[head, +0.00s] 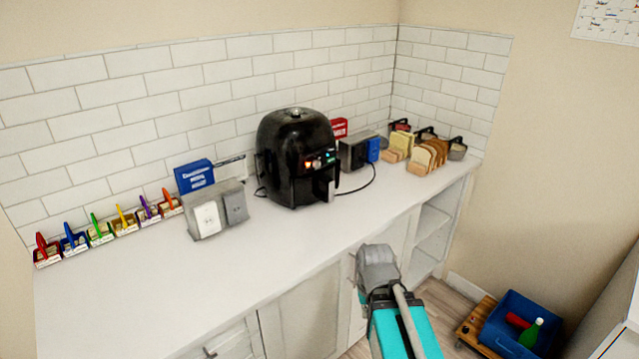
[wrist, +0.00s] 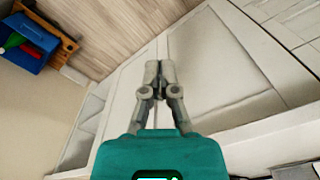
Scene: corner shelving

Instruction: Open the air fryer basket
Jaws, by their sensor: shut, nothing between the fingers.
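The black air fryer (head: 293,150) stands upright on the white counter against the tiled wall. Its front has lit buttons, and a basket handle (head: 324,185) sticks out below them. The basket looks pushed in. My gripper shows in the wrist view (wrist: 159,68) with its fingers together and nothing between them. It is apart from the air fryer, low in front of the counter by the white cabinet doors (wrist: 225,60). In the head view my arm hides the fingertips. The air fryer is not in the wrist view.
Left of the air fryer stand an outlet box (head: 219,210) and several colourful small bins (head: 100,232). To its right are another outlet box (head: 355,153) and bread slices (head: 428,155). The counter (head: 250,265) is clear in front. A blue crate (head: 522,318) sits low at right.

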